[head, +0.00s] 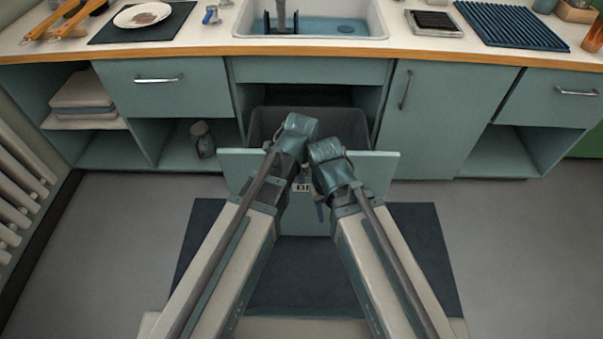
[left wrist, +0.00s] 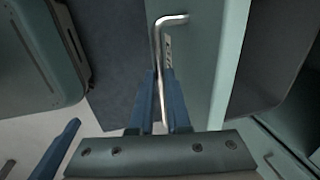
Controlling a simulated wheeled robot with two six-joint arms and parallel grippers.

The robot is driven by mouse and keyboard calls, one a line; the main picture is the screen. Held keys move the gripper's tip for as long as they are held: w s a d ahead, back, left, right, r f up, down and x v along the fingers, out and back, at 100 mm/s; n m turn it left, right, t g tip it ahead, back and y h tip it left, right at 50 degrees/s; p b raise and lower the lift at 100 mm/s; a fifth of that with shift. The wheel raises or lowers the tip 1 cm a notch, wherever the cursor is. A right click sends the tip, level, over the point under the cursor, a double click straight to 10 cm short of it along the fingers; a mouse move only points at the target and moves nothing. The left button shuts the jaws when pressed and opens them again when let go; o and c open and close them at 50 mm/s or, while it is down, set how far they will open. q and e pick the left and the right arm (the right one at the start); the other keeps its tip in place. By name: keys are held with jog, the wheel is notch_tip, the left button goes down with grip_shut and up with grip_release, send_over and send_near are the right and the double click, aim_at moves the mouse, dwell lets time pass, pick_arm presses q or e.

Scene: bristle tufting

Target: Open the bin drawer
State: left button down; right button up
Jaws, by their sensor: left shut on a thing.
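The bin drawer (head: 378,170) under the sink stands pulled out, and its green front also shows in the left wrist view (left wrist: 205,60). A dark grey bin (head: 262,125) is inside it. In the left wrist view, the blue fingers of my left gripper (left wrist: 160,80) are closed around the metal handle (left wrist: 170,20) on the drawer front. In the head view, my left gripper's wrist hides most of the handle. My right gripper (head: 320,210) hangs beside it in front of the drawer front, and its jaw opening is not clear.
A dark mat (head: 425,245) lies on the grey floor under my arms. A closed cabinet door (head: 440,120) is right of the drawer, and another drawer (head: 165,90) is left. The sink (head: 330,28) is above. Open shelves and clear floor lie to both sides.

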pick_arm(q)
jog(key=shift+s, duration=0.4)
pick_arm(e)
jog(key=shift+s, duration=0.45)
pick_arm(q)
jog(key=c, duration=0.9)
grip_release()
jog(key=r+p, duration=0.2)
jog(key=s+r+p, duration=0.1)
jog(key=r+p, duration=0.4)
jog(key=shift+s+r, duration=0.15)
jog(key=shift+s, duration=0.1)
pick_arm(e)
notch_tip(320, 180, up, 7)
jog(key=shift+r, duration=0.2)
jog(key=shift+a, duration=0.1)
